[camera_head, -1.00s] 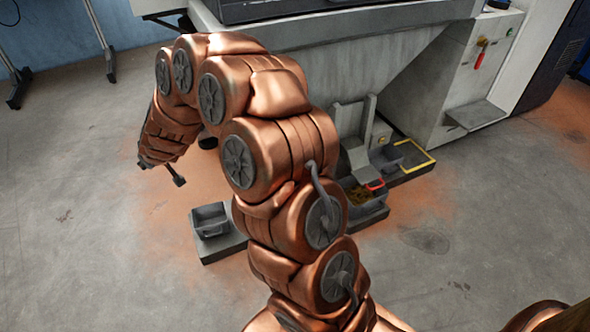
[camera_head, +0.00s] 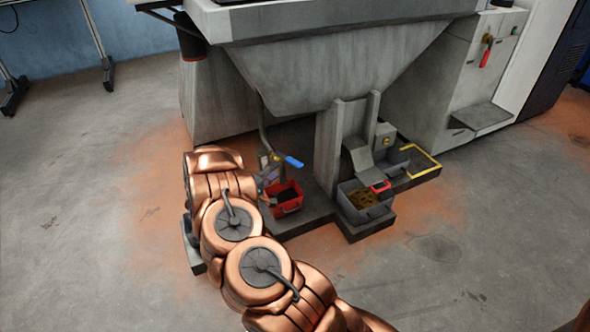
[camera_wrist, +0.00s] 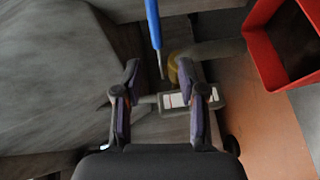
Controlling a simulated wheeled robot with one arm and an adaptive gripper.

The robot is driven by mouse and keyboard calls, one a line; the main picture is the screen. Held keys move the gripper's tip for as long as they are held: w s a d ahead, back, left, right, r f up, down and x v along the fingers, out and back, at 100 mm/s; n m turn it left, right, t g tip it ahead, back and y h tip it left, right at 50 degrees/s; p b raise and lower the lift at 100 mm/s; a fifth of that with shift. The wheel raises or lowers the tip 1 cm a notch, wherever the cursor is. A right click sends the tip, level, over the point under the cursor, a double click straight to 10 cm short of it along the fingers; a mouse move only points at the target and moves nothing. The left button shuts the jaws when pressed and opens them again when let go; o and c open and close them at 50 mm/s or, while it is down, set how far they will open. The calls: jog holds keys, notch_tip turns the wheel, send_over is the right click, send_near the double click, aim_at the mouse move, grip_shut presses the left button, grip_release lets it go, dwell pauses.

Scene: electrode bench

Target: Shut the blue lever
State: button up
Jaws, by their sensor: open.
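The blue lever (camera_head: 293,161) sticks out to the right from a valve beneath the machine's hopper, above a red bin. In the wrist view the blue lever (camera_wrist: 153,22) runs down from the top edge, just ahead of the fingers, with a yellowish round valve part (camera_wrist: 180,66) to its right. My gripper (camera_wrist: 160,82) is open and empty, and the lever's lower end lies roughly between the two fingertips in the picture. I cannot tell how far ahead it is.
A red bin (camera_head: 286,208) stands below the lever and also shows in the wrist view (camera_wrist: 262,58). A grey bin with brown contents (camera_head: 347,199) stands to the right. A red-handled lever (camera_head: 485,58) is on the right cabinet. The floor in front is open.

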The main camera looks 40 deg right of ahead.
aim_at(293, 165)
jog(key=shift+g+h, duration=0.5)
jog(key=shift+h, duration=0.1)
jog(key=d+b, duration=0.1)
jog(key=d, duration=0.1)
jog(key=s+d+b, duration=0.1)
jog(key=d, duration=0.2)
jog(key=s+d+b, duration=0.1)
jog(key=d, duration=0.2)
jog(key=shift+f, duration=0.35)
jog(key=shift+d+r, duration=0.1)
jog(key=shift+d, duration=0.55)
jog(key=shift+c, duration=0.3)
grip_shut()
